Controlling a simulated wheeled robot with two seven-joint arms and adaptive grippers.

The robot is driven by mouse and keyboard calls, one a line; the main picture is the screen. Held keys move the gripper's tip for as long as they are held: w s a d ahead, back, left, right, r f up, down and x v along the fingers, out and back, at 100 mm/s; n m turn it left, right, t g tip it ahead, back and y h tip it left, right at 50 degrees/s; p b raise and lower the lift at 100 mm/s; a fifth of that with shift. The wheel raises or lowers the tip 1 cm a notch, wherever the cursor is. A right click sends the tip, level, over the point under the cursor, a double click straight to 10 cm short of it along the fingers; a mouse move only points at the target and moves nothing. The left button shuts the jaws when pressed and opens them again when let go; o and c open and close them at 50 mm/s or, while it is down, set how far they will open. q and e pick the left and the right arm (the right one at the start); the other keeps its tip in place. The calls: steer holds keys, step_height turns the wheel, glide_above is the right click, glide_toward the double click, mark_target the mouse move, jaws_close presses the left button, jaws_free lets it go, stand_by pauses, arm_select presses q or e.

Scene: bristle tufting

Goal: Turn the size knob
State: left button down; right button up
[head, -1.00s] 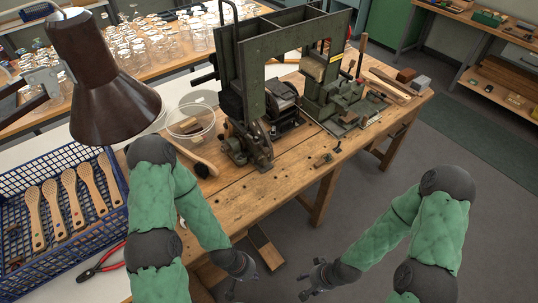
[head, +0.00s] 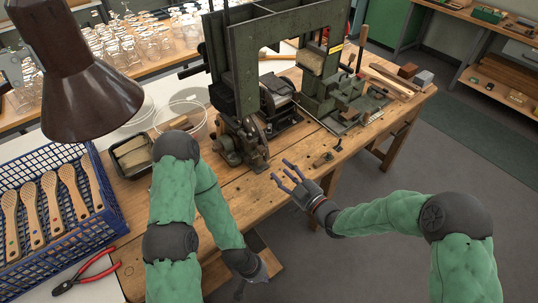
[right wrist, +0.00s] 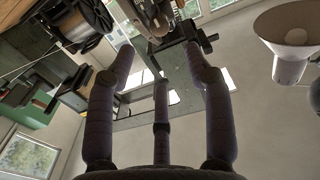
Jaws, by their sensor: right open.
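The green tufting machine (head: 238,100) stands on the wooden bench in the head view. Dark round parts (head: 228,148) sit low on its front left, and a small dark fitting (head: 324,159) lies near the bench's front edge. I cannot tell which part is the size knob. My right gripper (head: 284,178) is open and empty, just off the bench's front edge, apart from the machine. In the right wrist view its three fingers (right wrist: 160,62) are spread, with machine parts beyond the tips. My left gripper (head: 262,276) hangs low beside the bench; its fingers are hard to make out.
A blue crate (head: 118,222) of wooden brushes stands at left, with red pliers (head: 88,277) in front. A dark tray (head: 130,155) and clear round dishes (head: 183,113) lie behind my left arm. A brown lamp (head: 75,85) overhangs the left. The bench front is mostly clear.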

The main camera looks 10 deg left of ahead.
mark_target(264, 152)
steer(key=b+x, duration=0.2)
steer(key=x, duration=0.8)
steer(key=shift+w, duration=0.1)
jaws_close()
